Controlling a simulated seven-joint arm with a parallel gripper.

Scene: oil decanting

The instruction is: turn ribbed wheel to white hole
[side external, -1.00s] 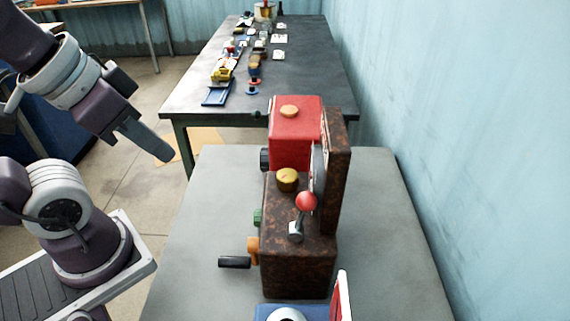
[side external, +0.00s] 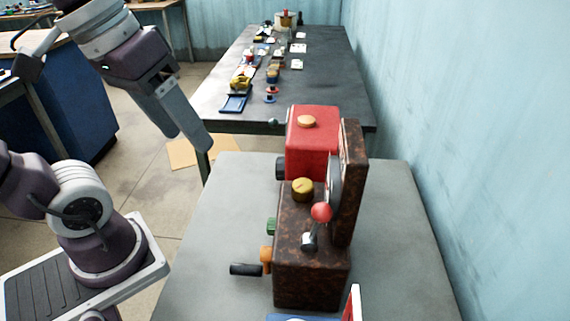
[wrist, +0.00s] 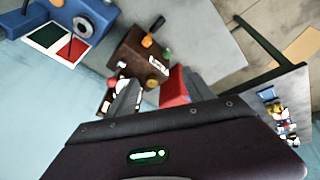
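The rusty brown machine (side external: 312,275) with a red tank (side external: 313,143) stands on the near grey table. A dark round knob (side external: 281,168) on the tank's left side may be the ribbed wheel; its ribs are too small to tell. A smaller green knob (side external: 271,226) sits lower and also shows in the wrist view (wrist: 166,53). Small white patches (wrist: 157,63) show on the machine's face; I cannot tell whether one is the white hole. My gripper (side external: 188,138) is left of the tank, apart from it. In the wrist view its fingers (wrist: 160,78) are spread and empty.
An orange crank hub (side external: 266,257) with a black handle (side external: 245,269) sticks out left. A red-ball lever (side external: 321,212) and yellow cap (side external: 303,188) are on the machine. A dark table (side external: 225,100) with small items stands behind. The near table's left side is clear.

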